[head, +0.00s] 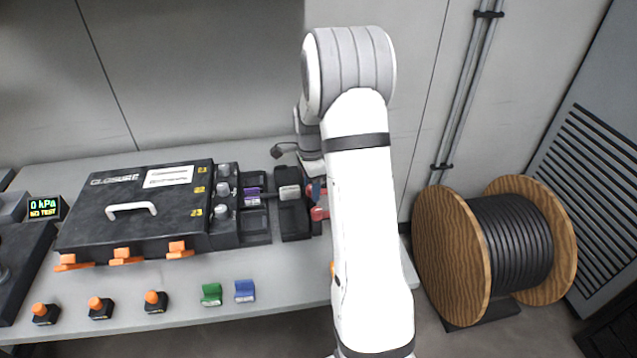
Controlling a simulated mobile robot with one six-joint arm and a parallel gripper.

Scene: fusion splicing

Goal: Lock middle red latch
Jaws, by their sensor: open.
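A red part (319,213), which seems to be the red latch, shows just left of my arm, at the right end of the row of black holders. More red and a bit of blue show just above it. My arm covers its right side, so I cannot tell whether it is locked. My gripper (311,176) hangs down over this spot from the wrist, left of my upper arm link. It is open, but its fingertips are largely hidden and I cannot tell whether they touch the red part.
A black case (130,215) with orange latches stands left on the grey table (180,318). Black holders (294,220) sit beside it, one with a purple piece (253,193). Green (211,293) and blue (245,290) pieces and orange-topped knobs (155,300) line the front. A cable reel (490,250) stands right.

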